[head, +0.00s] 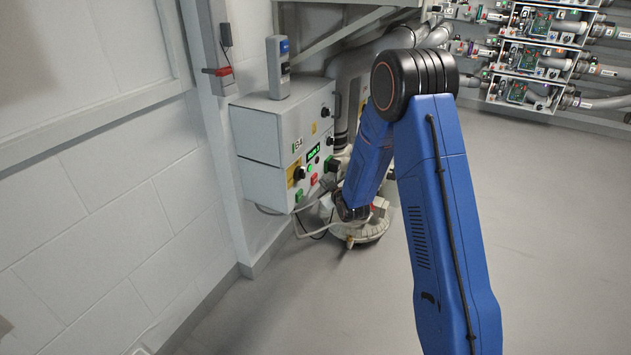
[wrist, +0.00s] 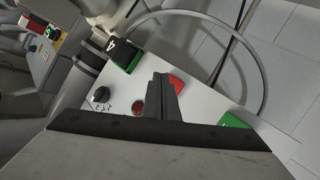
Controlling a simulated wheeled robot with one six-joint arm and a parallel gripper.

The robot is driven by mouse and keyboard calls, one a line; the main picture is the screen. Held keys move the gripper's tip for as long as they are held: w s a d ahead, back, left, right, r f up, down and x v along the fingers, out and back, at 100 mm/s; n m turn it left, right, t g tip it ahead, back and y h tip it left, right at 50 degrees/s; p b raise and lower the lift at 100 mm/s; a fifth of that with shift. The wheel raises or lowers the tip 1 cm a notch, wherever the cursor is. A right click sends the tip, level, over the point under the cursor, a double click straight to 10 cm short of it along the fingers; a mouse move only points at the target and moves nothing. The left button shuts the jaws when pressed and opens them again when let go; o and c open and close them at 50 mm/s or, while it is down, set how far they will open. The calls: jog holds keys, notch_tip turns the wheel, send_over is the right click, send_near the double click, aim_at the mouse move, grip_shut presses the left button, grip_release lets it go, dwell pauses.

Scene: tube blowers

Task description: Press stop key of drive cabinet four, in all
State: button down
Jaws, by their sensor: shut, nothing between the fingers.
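The drive cabinet (head: 270,135) is a light grey box on the wall at left of centre in the head view, with a lit green display (head: 313,152). A red key (head: 314,179) and a green key (head: 299,194) sit low on its front. In the wrist view, a panel face (wrist: 206,105) carries a red key (wrist: 176,82) and a green key (wrist: 232,120). My gripper (wrist: 162,78) is shut and empty, its fingertips just left of the red key and partly covering it. I cannot tell whether they touch. In the head view my arm hides the gripper's tips.
The wrist view also shows a black knob (wrist: 101,94), a round red button (wrist: 138,108) and a green-and-black block (wrist: 123,53) on the panel. Another panel (wrist: 40,52) stands at upper left. Pipes and a round-based machine (head: 360,233) stand beside the cabinet. The floor at right is clear.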

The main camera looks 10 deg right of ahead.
jog(key=shift+a, duration=0.15)
jog(key=shift+w+a, duration=0.2)
jog(key=shift+w, duration=0.05)
jog(key=shift+w+a, duration=0.2)
jog(key=shift+a, duration=0.15)
dwell(1.1)
jog(key=shift+d, duration=0.1)
jog(key=shift+s+d, duration=0.5)
jog(key=shift+d, duration=0.05)
jog(key=shift+d, duration=0.1)
jog(key=s+d, duration=0.1)
jog(key=d, duration=0.1)
jog(key=s+d, duration=0.2)
dwell(0.6)
jog(key=shift+r, duration=0.1)
dwell(0.4)
